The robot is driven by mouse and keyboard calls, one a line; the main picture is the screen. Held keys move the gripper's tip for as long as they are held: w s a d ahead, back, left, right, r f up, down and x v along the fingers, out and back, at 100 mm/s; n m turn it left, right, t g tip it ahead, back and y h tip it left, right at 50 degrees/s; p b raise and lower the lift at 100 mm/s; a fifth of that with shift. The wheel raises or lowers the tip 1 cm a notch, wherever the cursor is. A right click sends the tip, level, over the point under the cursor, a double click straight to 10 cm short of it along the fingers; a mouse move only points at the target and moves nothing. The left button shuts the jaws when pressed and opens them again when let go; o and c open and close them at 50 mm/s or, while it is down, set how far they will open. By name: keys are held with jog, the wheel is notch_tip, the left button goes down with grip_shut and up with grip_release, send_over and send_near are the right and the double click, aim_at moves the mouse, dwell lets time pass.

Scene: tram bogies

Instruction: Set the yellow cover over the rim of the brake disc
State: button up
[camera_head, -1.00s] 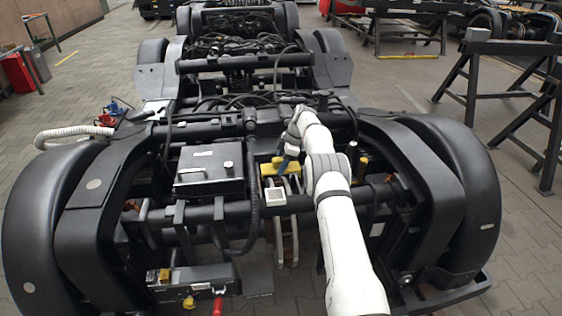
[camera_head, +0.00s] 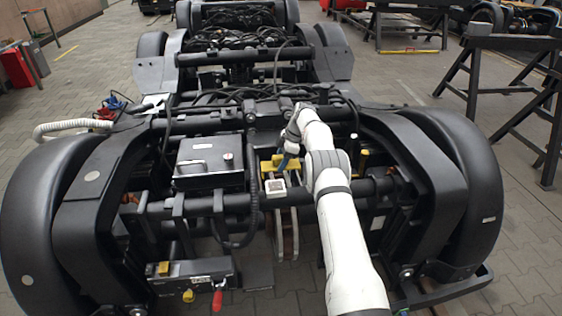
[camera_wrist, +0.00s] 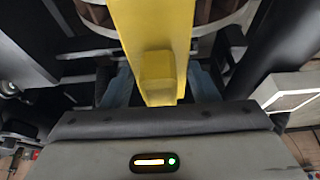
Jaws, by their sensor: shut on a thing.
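The yellow cover (camera_head: 275,187) is in my gripper (camera_head: 284,163), near the middle of the bogie in the head view. In the wrist view the cover (camera_wrist: 153,38) runs from the top edge down between the two blue-grey fingers of my gripper (camera_wrist: 160,84), which are shut on it. The brake disc (camera_head: 286,238) stands upright below the cover in the head view, with brown vanes between grey faces. In the wrist view the disc (camera_wrist: 222,14) shows behind the cover on both sides. Whether the cover touches the rim is hidden.
A black box (camera_head: 209,163) lies left of the cover, with a thick black hose (camera_head: 253,195) between them. A dark cross tube (camera_head: 225,204) runs close by. Black wheel guards flank the frame. A dark trestle (camera_head: 490,90) stands at the right.

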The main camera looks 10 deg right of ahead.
jog(key=shift+f+b, duration=2.4)
jog(key=shift+f, duration=1.2)
jog(key=o, duration=1.1)
